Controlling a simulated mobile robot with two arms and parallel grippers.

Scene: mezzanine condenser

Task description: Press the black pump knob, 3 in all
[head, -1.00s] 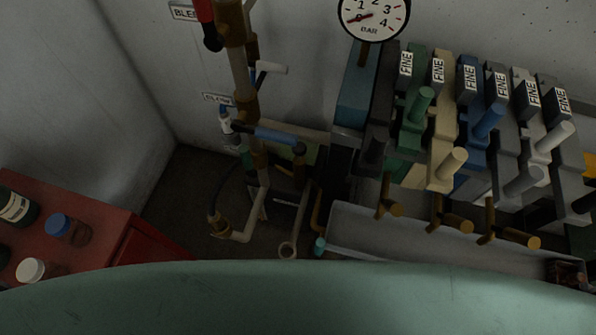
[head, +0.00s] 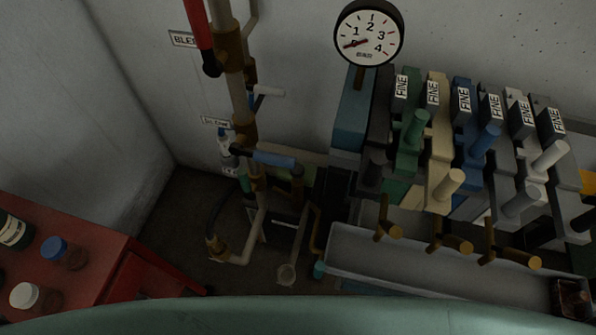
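A row of modules in several colours stands at the right of the head view, each with a stub handle and most with a FINE label. A dark module (head: 379,108) is at the row's left end, with a dark knob-like end (head: 374,166) low on it. Another dark stub (head: 582,219) is at the far right. I cannot tell whether either is the black pump knob. A round BAR gauge (head: 368,33) sits above the row, its needle low on the left near zero. Neither of my grippers is in view.
A pale trough (head: 425,262) runs below the row, under several brass taps (head: 450,242). Vertical pipes (head: 240,100) with a red handle (head: 198,25) and a blue lever (head: 272,158) stand at centre left. A red cabinet (head: 95,235) with bottles is at left.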

